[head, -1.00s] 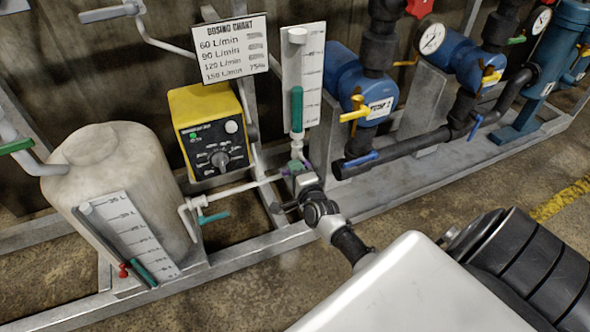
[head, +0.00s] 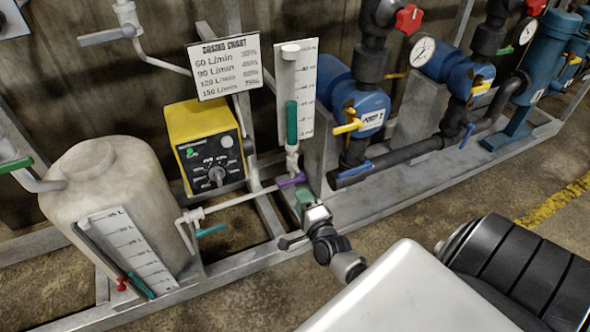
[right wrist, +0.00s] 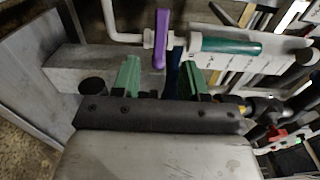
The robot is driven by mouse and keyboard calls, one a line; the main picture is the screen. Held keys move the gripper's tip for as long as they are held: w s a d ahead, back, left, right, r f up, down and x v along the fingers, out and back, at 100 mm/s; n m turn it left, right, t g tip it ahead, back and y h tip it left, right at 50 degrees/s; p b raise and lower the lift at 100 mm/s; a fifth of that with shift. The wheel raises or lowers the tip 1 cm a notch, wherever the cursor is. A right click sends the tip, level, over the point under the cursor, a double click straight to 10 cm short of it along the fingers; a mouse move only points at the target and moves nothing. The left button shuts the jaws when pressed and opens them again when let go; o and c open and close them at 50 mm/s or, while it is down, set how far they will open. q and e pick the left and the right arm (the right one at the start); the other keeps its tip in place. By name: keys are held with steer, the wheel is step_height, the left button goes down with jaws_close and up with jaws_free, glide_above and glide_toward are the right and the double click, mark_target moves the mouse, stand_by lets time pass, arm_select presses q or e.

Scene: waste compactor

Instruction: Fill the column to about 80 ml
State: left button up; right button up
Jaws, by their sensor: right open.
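The column (head: 291,75) is a narrow upright tube on a white scale board (head: 307,90); teal fills its lower part. The scale marks are too small to read. The teal part also shows in the right wrist view (right wrist: 228,46). A purple valve handle (head: 292,180) sits on the pipe below the column. My right gripper (head: 304,197), with green fingertips, is open and empty just below and right of that handle. In the right wrist view the handle (right wrist: 160,40) lies ahead, its near end between the fingertips in the picture. My left gripper is not in view.
A beige tank (head: 110,195) with its own scale board (head: 128,245) stands left. A yellow dosing pump (head: 205,140) sits under a dosing chart (head: 229,66). Blue pumps (head: 350,95) and black pipes stand right. A teal-handled valve (head: 210,230) is on the pipe left of the gripper.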

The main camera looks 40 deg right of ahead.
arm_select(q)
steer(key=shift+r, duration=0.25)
arm_select(e)
steer(key=v, duration=0.2)
steer(key=shift+s+a, duration=0.1)
steer(key=shift+s, duration=0.3)
